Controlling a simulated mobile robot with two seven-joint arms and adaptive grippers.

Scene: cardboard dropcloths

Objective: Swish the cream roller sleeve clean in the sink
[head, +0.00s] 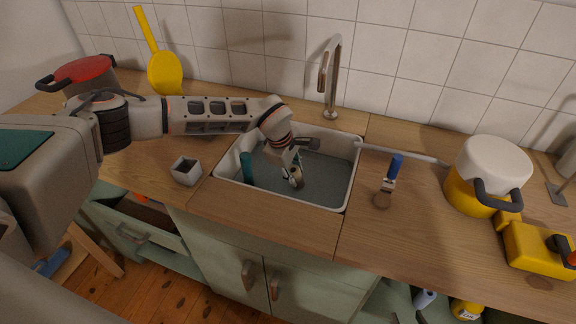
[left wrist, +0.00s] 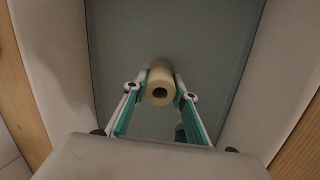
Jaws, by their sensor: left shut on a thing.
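The cream roller sleeve (left wrist: 161,84) is a short hollow tube seen end-on in the left wrist view. My left gripper (left wrist: 161,92) is shut on it, one finger on each side. In the head view my left gripper (head: 293,176) reaches down into the sink (head: 338,207), a white-rimmed basin with a grey-blue inside. The sleeve is mostly hidden by the gripper there. I cannot tell whether the sleeve is under the water surface. My right gripper is not in view.
A teal object (head: 246,167) stands at the sink's left side. A tap (head: 329,80) rises behind the sink. A small grey box (head: 186,171) stands left of it.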

